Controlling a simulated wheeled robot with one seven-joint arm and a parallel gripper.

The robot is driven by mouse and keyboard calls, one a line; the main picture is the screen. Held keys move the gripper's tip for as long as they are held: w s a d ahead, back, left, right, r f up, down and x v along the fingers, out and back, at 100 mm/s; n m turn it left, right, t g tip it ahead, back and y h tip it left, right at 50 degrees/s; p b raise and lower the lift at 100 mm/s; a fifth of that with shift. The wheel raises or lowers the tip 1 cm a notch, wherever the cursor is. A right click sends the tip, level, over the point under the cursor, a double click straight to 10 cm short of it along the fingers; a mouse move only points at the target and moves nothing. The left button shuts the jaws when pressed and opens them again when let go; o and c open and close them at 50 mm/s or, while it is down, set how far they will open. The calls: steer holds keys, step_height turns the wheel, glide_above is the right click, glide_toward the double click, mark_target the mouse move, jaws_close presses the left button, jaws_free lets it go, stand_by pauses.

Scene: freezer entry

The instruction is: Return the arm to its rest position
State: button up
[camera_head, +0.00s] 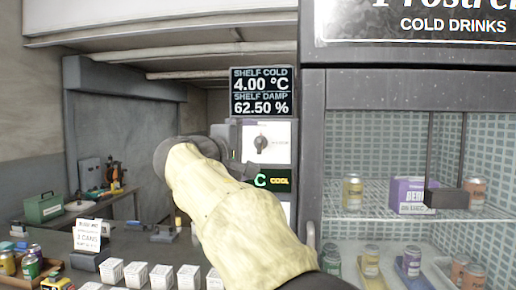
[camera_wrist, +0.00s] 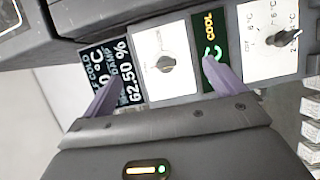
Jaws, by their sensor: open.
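My arm (camera_head: 225,215), in a pale yellow sleeve, reaches up from the bottom of the head view and bends at a dark joint. My gripper (camera_wrist: 160,75) is open in the wrist view, with two purple fingers apart and nothing between them. It faces a control panel whose white plate has a dial (camera_wrist: 165,65); this dial also shows in the head view (camera_head: 261,143). The picture does not settle whether the fingers touch the panel. In the head view the arm hides most of the gripper. A green COOL display (camera_head: 272,181) sits below the dial.
A glass-fronted drinks cooler (camera_head: 312,150) with cans and boxes stands close on the right. A black readout (camera_head: 261,92) shows 4.00 °C and 62.50 %. Several white boxes (camera_head: 161,277) line the counter at the bottom. A green toolbox (camera_head: 43,207) sits on the left.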

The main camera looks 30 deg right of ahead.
steer(key=s+a+f+g+y+p, duration=0.15)
steer(key=f+y, duration=0.25)
steer(key=f, duration=1)
steer(key=w+a+f+g+y+b, duration=0.15)
steer(key=f+y, duration=0.25)
steer(key=f, duration=1)
steer(key=s+a+f+m+g+y+p, duration=0.1)
steer(key=s+a+f+m+g+y, duration=0.1)
steer(key=s+f, duration=0.8)
steer(key=s+a+f+m+g+y+p, duration=0.1)
steer(key=s+a+f+m+y, duration=0.3)
steer(key=s+f, duration=0.5)
step_height(320, 180, down, 3)
steer(key=a+g+y, duration=0.1)
steer(key=a, duration=0.1)
steer(key=shift+s+a+r, duration=0.2)
steer(key=shift+s+a, duration=0.15)
steer(key=shift+s, duration=0.05)
steer(key=shift+c, duration=0.2)
